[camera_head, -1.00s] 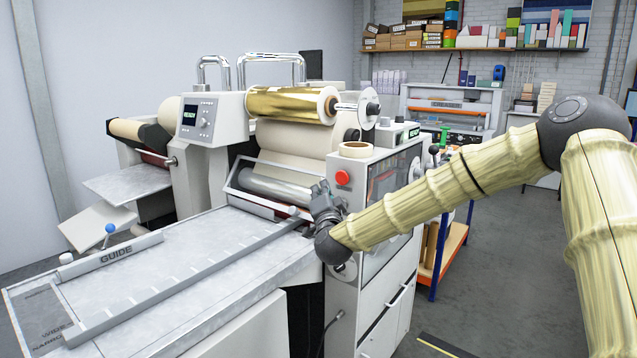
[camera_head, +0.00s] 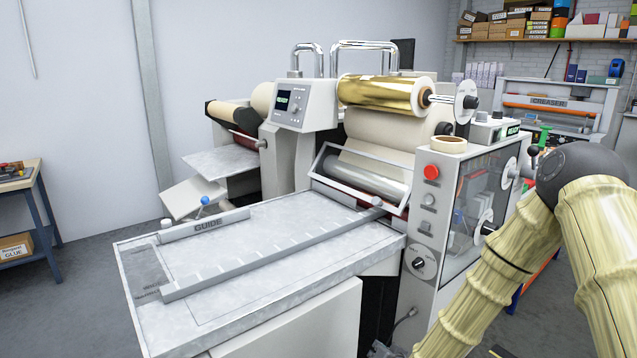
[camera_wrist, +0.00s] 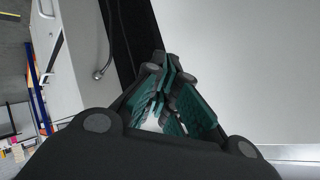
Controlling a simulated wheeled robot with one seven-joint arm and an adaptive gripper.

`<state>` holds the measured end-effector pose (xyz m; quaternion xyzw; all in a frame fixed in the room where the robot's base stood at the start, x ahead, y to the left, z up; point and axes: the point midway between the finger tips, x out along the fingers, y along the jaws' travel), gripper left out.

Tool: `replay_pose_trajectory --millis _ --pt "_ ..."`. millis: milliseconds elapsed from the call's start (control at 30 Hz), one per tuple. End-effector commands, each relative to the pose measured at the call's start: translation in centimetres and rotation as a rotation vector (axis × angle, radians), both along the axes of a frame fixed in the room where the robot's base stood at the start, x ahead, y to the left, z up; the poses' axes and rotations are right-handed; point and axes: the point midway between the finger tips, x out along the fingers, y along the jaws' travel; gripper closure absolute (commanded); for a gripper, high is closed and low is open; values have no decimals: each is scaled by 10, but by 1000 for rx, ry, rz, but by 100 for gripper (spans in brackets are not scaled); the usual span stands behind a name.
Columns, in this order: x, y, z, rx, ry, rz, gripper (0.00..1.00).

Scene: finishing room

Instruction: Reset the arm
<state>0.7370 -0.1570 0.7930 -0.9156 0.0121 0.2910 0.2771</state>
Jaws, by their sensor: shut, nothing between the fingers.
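My gripper (camera_wrist: 160,112) shows in the wrist view with its dark, teal-padded fingers drawn together and nothing held. In the head view my arm, in a pale yellow sleeve, folds down at the right and leaves the frame at the bottom edge, so the gripper itself is almost wholly out of sight there. The laminating machine (camera_head: 427,262) stands left of the arm, with its feed table (camera_head: 330,247) in front and a gold foil roll (camera_head: 385,94) on top. In the wrist view the machine's pale side panel (camera_wrist: 85,45) lies up and left of the fingers.
The feed table carries a guide bar (camera_head: 205,225) and a long grey rail (camera_head: 270,255). A red button (camera_head: 431,172) sits on the machine's front. A workbench (camera_head: 30,200) is at the far left. A creaser (camera_head: 548,103) stands at the back right. Grey floor is open at the left.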

Motion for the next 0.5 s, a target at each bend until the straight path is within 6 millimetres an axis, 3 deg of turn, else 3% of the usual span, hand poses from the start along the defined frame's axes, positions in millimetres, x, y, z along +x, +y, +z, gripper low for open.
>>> replay_pose_trajectory --millis 33,200,367,500 --pt "-23 1 -23 -24 57 25 100" --pt "-99 -3 -85 -102 234 102 100" --pt "-178 -12 -133 -173 404 176 100" --pt "-252 -25 -163 -232 559 241 100"
